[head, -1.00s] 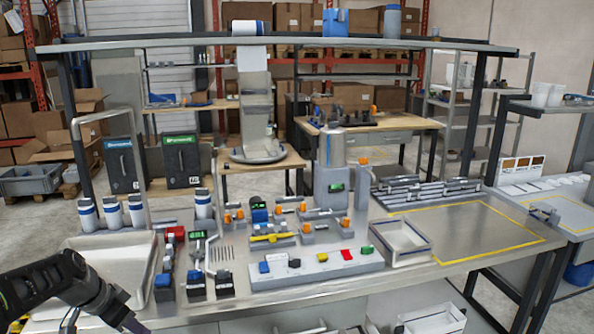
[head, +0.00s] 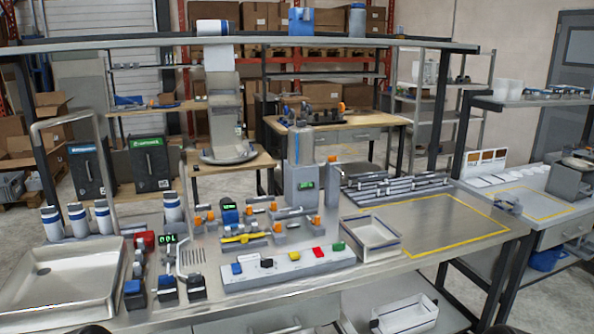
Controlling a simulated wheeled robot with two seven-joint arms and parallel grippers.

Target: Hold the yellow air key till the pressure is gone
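A yellow bar-shaped part (head: 245,238) lies across the small valve assembly in the middle of the bench. I cannot tell for sure that it is the air key. In front of it, a long light-grey panel (head: 290,268) carries a blue key (head: 237,268), a black key (head: 267,262), a red key (head: 319,251) and a green key (head: 338,246). A small green-lit display (head: 167,239) stands left of the panel. Neither gripper is in the head view, and nothing touches the keys.
A metal sink tray (head: 68,278) fills the bench's left end. Blue-banded white cups (head: 102,217) stand behind it. A grey dispenser column (head: 301,180) with a green display rises behind the valves. An open white bin (head: 371,238) sits right of the panel; a yellow-outlined area (head: 440,226) is clear.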

